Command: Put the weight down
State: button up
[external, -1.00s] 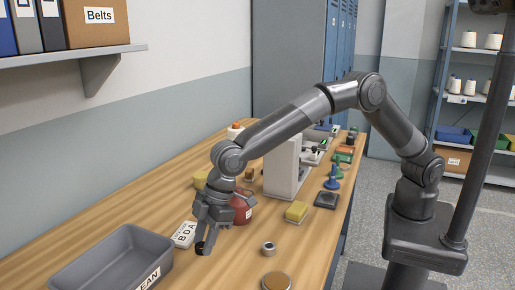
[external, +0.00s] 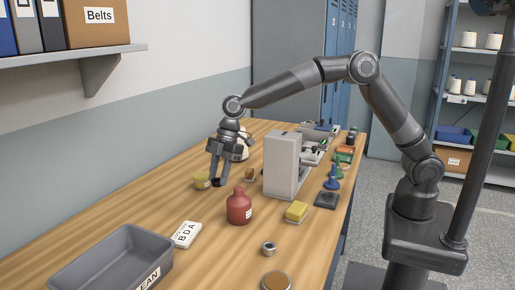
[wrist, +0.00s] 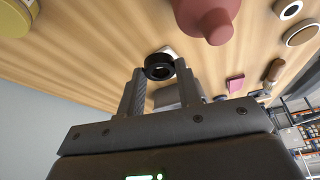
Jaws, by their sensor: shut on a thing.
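My gripper (external: 217,178) is shut on a small dark weight (external: 217,184), held above the wooden table behind and left of the red bottle (external: 239,207). In the wrist view the weight (wrist: 151,72) shows as a black ring-shaped piece between the fingertips of my gripper (wrist: 158,78). The fingers hide part of it in the external view. I cannot tell its exact height above the table.
A white card (external: 186,235) and grey bin (external: 75,269) are nearer the camera. Bare table lies left of the bottle.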

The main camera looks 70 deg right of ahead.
jog(key=w+d+n+g, duration=0.1)
jog(key=w+d+n, duration=0.2)
jog(key=d, duration=0.7)
send_over(208, 215)
jog(key=d, duration=0.2)
jog(key=f, duration=0.6)
jog(key=shift+a+f, duration=0.25)
jog(key=shift+f, duration=2.05)
jog(key=shift+f, duration=0.15)
jog(key=o, duration=1)
